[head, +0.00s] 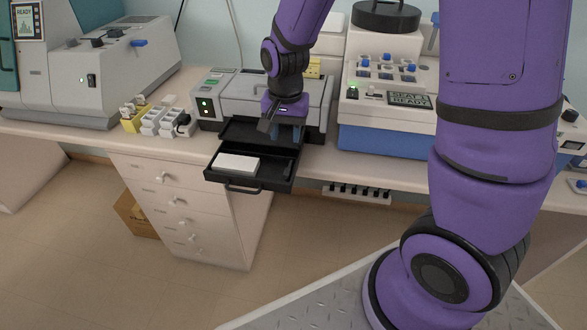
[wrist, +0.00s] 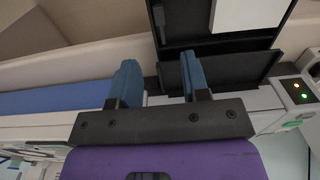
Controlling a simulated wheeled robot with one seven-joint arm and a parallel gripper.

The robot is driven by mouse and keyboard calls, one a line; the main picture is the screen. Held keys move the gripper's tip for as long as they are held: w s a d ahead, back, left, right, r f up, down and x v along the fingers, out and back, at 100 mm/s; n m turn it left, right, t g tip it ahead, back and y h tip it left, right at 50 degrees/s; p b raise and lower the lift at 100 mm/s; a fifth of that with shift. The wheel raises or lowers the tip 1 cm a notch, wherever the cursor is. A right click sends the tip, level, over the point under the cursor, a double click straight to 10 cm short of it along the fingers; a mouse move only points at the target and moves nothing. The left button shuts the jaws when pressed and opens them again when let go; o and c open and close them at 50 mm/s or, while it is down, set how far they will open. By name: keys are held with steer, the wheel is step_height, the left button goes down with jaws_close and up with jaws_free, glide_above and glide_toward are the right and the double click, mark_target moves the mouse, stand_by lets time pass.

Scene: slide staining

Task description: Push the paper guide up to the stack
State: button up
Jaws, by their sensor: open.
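The black paper tray (head: 250,184) is pulled out of the front of a grey printer (head: 240,88). A white paper stack (head: 237,164) lies on its left side; it also shows at the top of the wrist view (wrist: 245,12). The paper guide is dark on dark and hard to make out; a small dark piece (head: 289,167) near the tray's right edge looks like it, apart from the stack. My gripper (head: 286,133) is over the back right of the tray. In the wrist view its two blue fingers (wrist: 160,78) are apart with nothing between them.
A blue-based stainer (head: 385,140) stands close on the right. Small white and yellow racks (head: 150,118) and a large grey machine (head: 95,75) stand on the left. A drawer cabinet (head: 190,205) is below the counter. The tray overhangs the counter's front edge.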

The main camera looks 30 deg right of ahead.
mark_target(287, 172)
step_height(287, 172, down, 12)
stand_by(0.7)
steer(key=shift+c, duration=0.2)
jaws_close()
